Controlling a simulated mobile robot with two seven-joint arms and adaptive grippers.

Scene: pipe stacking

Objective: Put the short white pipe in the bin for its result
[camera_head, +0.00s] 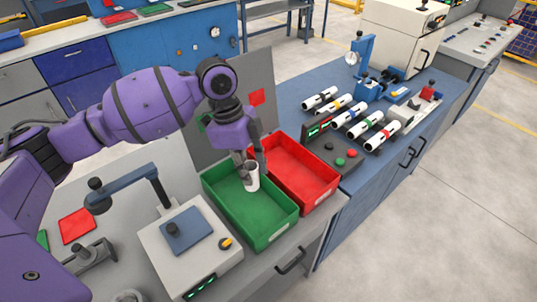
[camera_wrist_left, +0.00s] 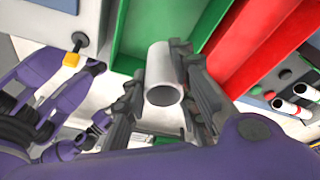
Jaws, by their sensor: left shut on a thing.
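The short white pipe (camera_head: 252,181) is held upright between the fingers of my left gripper (camera_head: 251,163), over the inside of the green bin (camera_head: 268,236). I cannot tell whether its lower end touches the bin floor. In the left wrist view, my left gripper (camera_wrist_left: 156,76) is shut on the pipe (camera_wrist_left: 160,66), with one finger on each side. The green bin (camera_wrist_left: 134,30) is behind it there. The red bin (camera_head: 318,192) stands directly beside the green one, to its right, and looks empty. My right gripper is in neither view.
A grey test device (camera_head: 188,252) with a blue pad and an arm stands left of the green bin. Several white pipes with coloured bands (camera_head: 348,117) lie on the blue bench at right. A grey upright panel (camera_head: 262,72) stands behind the bins.

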